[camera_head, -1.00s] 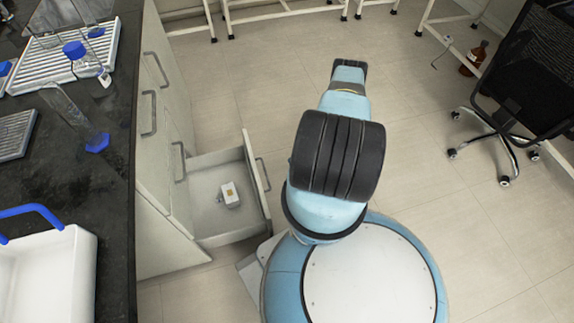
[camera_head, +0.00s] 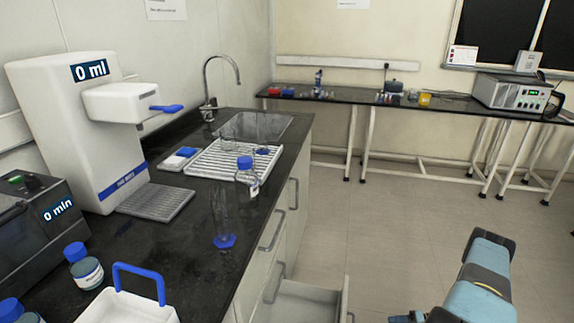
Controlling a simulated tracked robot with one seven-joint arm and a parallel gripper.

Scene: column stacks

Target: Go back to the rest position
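My arm shows at the lower right in the head view, a light blue link with dark grey bands, held out over the floor beside the counter. The fingers of my gripper cannot be made out, so whether they are open or shut does not show. Nothing is seen held by the arm. The drawer (camera_head: 305,304) under the counter stands open to the left of my arm; its inside is mostly cut off by the bottom edge.
The black counter (camera_head: 190,225) on the left holds a water dispenser (camera_head: 85,130), a drying rack (camera_head: 215,168), a blue-capped bottle (camera_head: 247,177), a glass cylinder (camera_head: 224,225) and a white tray (camera_head: 125,306). A bench (camera_head: 410,103) lines the back wall. The floor (camera_head: 390,215) between is clear.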

